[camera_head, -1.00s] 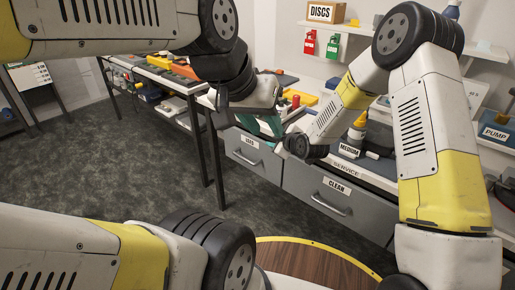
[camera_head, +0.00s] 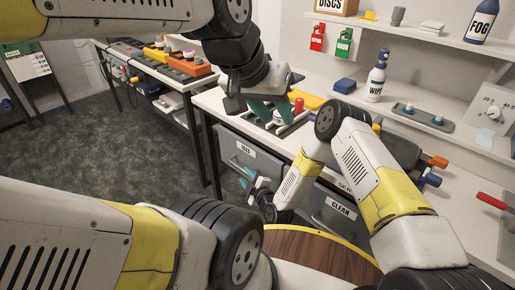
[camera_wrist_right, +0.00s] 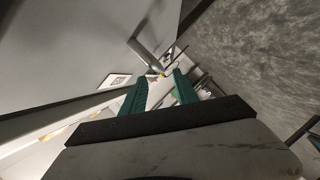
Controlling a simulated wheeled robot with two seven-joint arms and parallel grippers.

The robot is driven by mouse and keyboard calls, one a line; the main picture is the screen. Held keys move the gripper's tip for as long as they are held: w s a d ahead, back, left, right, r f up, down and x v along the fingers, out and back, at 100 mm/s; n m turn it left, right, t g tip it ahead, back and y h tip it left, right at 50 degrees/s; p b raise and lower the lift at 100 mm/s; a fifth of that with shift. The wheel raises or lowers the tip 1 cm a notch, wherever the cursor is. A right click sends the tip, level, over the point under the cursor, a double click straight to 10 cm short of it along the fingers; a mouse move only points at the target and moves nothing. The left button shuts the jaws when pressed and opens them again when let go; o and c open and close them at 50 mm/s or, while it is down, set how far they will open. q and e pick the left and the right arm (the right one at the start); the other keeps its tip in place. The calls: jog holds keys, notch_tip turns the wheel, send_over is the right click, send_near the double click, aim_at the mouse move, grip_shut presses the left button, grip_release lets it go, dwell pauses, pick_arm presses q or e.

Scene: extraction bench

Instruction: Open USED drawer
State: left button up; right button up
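The USED drawer (camera_head: 232,160) is a grey front under the bench, with a white label (camera_head: 246,149); it looks closed. My right gripper (camera_head: 247,183) is in front of it, low, near the handle, which it partly hides. In the right wrist view the green fingers (camera_wrist_right: 161,90) are apart. The grey handle bar (camera_wrist_right: 147,57) shows just beyond their tips, and contact cannot be told. The label (camera_wrist_right: 116,80) lies to its left. My left gripper (camera_head: 270,112) is above the bench top, its green fingers apart, with no held object visible.
The CLEAN drawer (camera_head: 325,215) is to the right of the USED one. A WIPE bottle (camera_head: 376,82) stands further back. Dark floor is clear at left.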

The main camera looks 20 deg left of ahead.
aim_at(242, 170)
jog(key=x, duration=0.7)
jog(key=shift+w+a, duration=0.15)
jog(key=shift+w, duration=0.05)
grip_shut()
dwell(1.2)
